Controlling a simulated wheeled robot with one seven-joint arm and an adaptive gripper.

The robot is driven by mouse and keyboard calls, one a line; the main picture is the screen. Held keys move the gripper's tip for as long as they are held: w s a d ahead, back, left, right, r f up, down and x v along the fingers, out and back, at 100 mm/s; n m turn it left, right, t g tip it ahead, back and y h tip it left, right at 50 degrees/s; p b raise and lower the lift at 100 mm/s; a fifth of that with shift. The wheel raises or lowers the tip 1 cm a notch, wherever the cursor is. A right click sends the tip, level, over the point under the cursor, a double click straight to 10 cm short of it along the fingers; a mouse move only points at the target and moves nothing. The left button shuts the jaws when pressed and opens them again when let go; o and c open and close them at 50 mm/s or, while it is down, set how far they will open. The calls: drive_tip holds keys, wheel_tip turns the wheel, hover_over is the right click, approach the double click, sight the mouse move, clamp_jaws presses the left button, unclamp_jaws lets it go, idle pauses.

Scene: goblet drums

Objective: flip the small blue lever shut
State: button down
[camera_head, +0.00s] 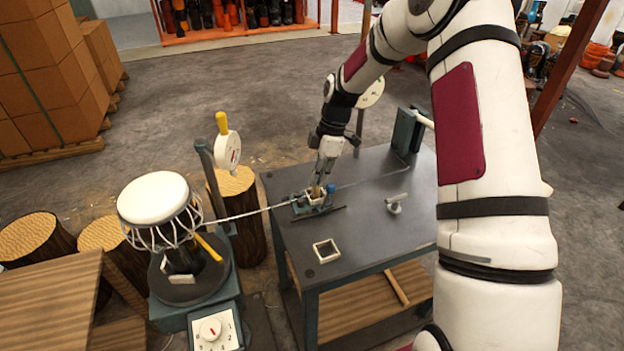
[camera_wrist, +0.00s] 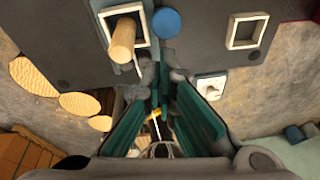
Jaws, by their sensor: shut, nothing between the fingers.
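A small clamp-like device (camera_head: 313,209) with a teal base sits near the left edge of the dark table top. A small blue part (camera_head: 331,188), which looks like the lever, is at its right side. In the wrist view the blue part shows as a round end (camera_wrist: 167,22), beside a wooden peg (camera_wrist: 123,40) in a pale square frame. My gripper (camera_head: 320,182) points down at the device, close to the blue part. In the wrist view its fingertips (camera_wrist: 164,76) are together and empty. I cannot tell whether they touch the blue part.
A taut cord (camera_head: 245,214) runs from the white-topped drum (camera_head: 160,198) to the device. On the table (camera_head: 375,230) are an empty square frame (camera_head: 326,251), a small grey fitting (camera_head: 395,203) and a teal upright block (camera_head: 403,132). The table's front right is clear.

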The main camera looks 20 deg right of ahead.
drive_tip(key=shift+d, duration=0.45)
drive_tip(key=shift+r, duration=0.1)
idle(0.4)
